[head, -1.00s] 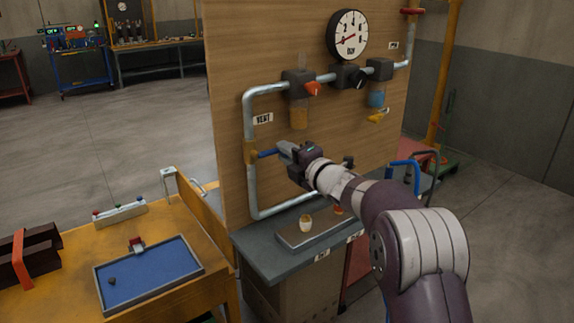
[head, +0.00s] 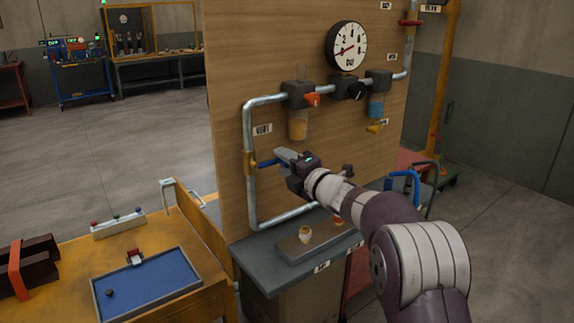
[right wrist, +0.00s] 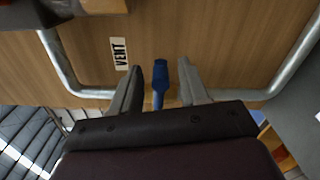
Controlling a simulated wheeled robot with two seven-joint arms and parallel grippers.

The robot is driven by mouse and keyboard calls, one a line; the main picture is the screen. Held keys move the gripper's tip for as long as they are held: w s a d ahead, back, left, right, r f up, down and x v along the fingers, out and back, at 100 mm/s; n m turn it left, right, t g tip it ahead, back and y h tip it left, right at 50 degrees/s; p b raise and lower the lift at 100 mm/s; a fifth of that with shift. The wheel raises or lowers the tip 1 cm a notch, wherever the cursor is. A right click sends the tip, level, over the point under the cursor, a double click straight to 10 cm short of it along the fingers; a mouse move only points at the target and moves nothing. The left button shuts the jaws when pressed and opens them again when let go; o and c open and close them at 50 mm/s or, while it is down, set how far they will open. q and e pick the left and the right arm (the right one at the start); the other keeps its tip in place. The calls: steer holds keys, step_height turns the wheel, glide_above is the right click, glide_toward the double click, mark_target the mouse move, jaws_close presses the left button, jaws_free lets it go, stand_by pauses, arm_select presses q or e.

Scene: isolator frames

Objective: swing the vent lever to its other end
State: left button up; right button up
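The vent lever is a blue handle (head: 268,163) on a brass-coloured valve (head: 250,165) in the left vertical run of the grey pipe. It points right from the valve, near level. A VENT label (head: 262,130) is above it; the label also shows in the right wrist view (right wrist: 119,54). My right gripper (head: 282,157) is at the lever's free end. In the right wrist view my right gripper's fingers (right wrist: 158,88) are spread, with the blue lever (right wrist: 160,82) between them and gaps on both sides. My left gripper is not in view.
The wooden panel (head: 230,90) carries a round gauge (head: 347,46), an orange-red knob (head: 312,100) and a black knob (head: 356,91) above my arm. A grey shelf with a tray (head: 295,250) lies below. A yellow bench with a blue tray (head: 150,285) stands at left.

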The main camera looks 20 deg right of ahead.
steer(key=b+v, duration=0.1)
steer(key=v, duration=1.1)
steer(key=shift+s, duration=0.35)
steer(key=shift+d, duration=0.1)
